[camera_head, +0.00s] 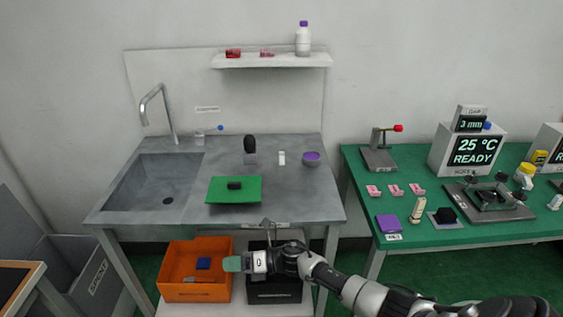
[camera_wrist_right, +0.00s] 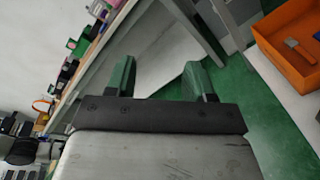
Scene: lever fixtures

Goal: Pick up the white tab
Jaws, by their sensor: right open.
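A small white upright piece (camera_head: 281,157) stands on the grey sink counter, between a dark round-topped thing (camera_head: 250,146) and a purple bowl (camera_head: 312,158). It looks like the white tab, but it is too small to be sure. My right gripper (camera_head: 232,263) is low in front of the counter, near the orange bin, well below and apart from the white piece. In the right wrist view my right gripper (camera_wrist_right: 160,76) shows two green fingers apart with nothing between them. My left gripper is not in view.
A green board (camera_head: 216,190) with a dark item lies at the counter's front. The orange bin (camera_head: 180,291) and a black bin (camera_head: 273,292) sit below. A green table (camera_head: 465,236) with pink pieces and devices is at right. A shelf (camera_head: 270,62) hangs above.

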